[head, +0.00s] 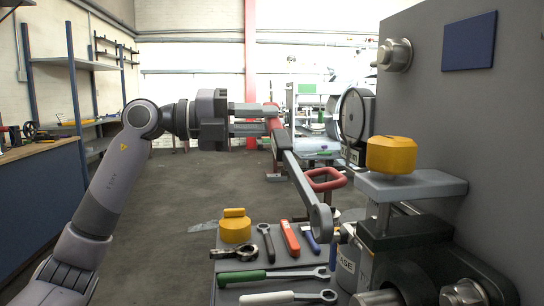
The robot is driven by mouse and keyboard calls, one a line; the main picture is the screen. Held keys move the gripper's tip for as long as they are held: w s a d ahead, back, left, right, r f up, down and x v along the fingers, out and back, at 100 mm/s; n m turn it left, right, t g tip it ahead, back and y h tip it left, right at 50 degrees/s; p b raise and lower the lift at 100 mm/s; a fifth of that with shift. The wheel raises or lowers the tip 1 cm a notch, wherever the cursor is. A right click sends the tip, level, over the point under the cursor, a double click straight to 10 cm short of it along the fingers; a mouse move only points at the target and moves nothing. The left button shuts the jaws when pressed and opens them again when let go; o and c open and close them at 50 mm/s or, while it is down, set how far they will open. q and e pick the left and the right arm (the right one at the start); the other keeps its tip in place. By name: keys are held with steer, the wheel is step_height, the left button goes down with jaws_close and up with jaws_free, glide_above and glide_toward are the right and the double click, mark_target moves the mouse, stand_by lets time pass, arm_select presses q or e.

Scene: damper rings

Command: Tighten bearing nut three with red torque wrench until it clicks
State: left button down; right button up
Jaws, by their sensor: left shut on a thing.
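My left gripper (270,119) is shut on the red handle end of the torque wrench (299,178). The grey wrench shaft slants down to the right from the jaws. More large nuts show at the lower right (466,292) and on the upper grey panel (395,55). No number marks which is nut three. My right gripper is not in view.
A tool tray (226,262) below holds a yellow block (235,227), a green-handled wrench (270,275), a white-handled wrench (288,298) and a red-handled tool (290,238). A yellow block (392,156) sits on a grey plate at right. A workbench (35,149) stands at left.

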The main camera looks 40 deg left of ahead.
mark_target(280, 127)
arm_select(q)
steer(key=shift+w+d+f, duration=0.45)
steer(key=shift+w+f, duration=0.1)
steer(key=shift+f, duration=0.05)
steer(key=shift+p+x, duration=0.8)
steer(key=shift+x, duration=0.2)
steer(key=shift+w+d+f+p, duration=0.1)
steer(key=shift+w+d+p, duration=0.15)
steer(key=shift+w+p, duration=0.5)
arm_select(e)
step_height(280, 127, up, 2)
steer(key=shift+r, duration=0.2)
arm_select(q)
steer(key=shift+w+d+p, duration=0.35)
steer(key=shift+w+p, duration=0.05)
steer(key=shift+p, duration=0.25)
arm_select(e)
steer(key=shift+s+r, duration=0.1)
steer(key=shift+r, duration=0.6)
